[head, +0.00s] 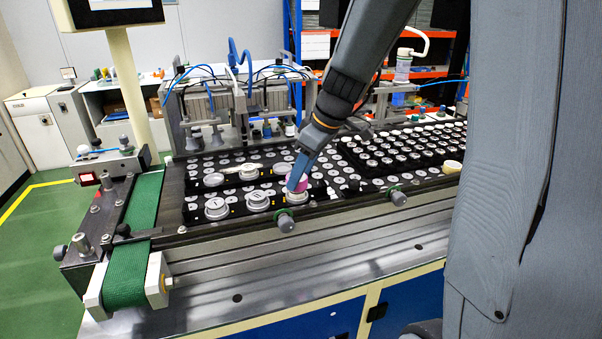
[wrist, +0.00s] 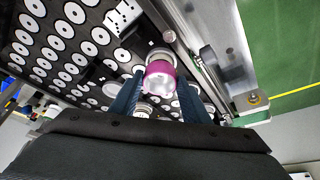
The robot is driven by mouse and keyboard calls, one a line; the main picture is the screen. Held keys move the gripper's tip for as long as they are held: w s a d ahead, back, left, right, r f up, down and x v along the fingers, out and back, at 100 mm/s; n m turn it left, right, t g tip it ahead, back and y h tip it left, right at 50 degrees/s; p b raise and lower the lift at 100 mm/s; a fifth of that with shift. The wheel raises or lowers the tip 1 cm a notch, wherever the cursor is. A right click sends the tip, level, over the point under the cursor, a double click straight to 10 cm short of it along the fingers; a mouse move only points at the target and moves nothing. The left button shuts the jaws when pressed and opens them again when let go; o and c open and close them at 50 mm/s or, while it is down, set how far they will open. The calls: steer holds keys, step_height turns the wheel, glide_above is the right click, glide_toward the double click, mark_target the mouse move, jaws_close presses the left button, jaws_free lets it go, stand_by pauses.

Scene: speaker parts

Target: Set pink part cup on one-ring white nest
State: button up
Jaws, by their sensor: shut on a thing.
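The pink part cup (head: 303,184) is held between the blue fingers of my gripper (head: 298,178). Two more white nests, a middle one (head: 258,203) and a left one (head: 217,210), stand in that row. Ring counts are too small to read.
Several more white nests (head: 214,180) stand in the row behind. A black tray with many small round parts (head: 400,145) lies to the right. A green conveyor belt (head: 128,265) runs at the left, and a metal rail with knobs (head: 286,223) edges the front.

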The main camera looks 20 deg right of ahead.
steer(key=shift+f, duration=0.2)
steer(key=o, duration=1.3)
steer(key=shift+c, duration=0.2)
steer(key=b+v, duration=0.2)
steer(key=v, duration=0.6)
steer(key=s+a+f+m+g+h, duration=0.2)
steer(key=s+f+m, duration=0.6)
steer(key=s+f, duration=0.6)
step_height(320, 180, down, 3)
steer(key=shift+a+f+m+h+b, duration=0.1)
steer(key=shift+a+m+h+b, duration=0.3)
steer(key=shift+a+h, duration=0.2)
